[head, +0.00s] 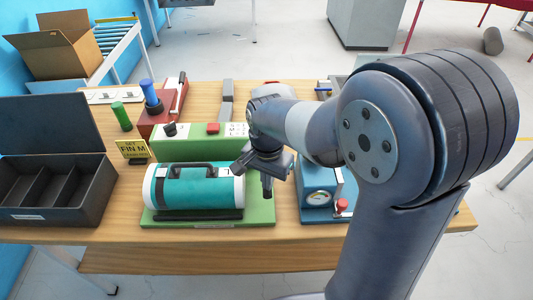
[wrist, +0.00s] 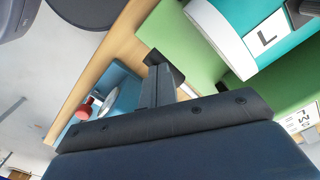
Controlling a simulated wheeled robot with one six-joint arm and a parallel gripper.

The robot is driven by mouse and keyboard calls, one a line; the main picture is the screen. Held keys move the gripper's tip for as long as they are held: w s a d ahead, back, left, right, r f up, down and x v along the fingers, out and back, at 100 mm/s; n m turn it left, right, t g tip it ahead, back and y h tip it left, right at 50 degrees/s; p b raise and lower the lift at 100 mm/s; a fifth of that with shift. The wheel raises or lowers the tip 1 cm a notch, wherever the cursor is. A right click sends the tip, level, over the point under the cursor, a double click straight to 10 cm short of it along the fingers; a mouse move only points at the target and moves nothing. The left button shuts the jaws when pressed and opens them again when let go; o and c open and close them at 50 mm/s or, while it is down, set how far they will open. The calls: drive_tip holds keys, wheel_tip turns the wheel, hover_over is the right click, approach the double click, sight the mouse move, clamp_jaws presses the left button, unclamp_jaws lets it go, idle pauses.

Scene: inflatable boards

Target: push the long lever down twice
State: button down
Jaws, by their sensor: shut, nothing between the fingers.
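No part is plainly marked as the long lever. A long dark bar (head: 198,215) lies along the front of the green base (head: 262,212), below a teal roll (head: 215,190) with white ends. A long grey bar (head: 227,95) stands farther back; I cannot tell which of them is the lever. My gripper (head: 267,188) is shut and empty, pointing down above the right part of the green base, beside the roll's right end. In the wrist view the closed fingers (wrist: 160,85) show between the roll (wrist: 265,30) and the blue gauge box.
The blue gauge box (head: 318,197) with a red knob (head: 342,204) stands right of my gripper. A green box (head: 200,141) and a red unit with a blue-topped post (head: 150,95) are behind the roll. An open black compartment case (head: 60,205) is at left.

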wheel_tip(320, 180, up, 9)
drive_tip(key=p, duration=0.6)
drive_tip(key=shift+f, duration=0.2)
idle(0.6)
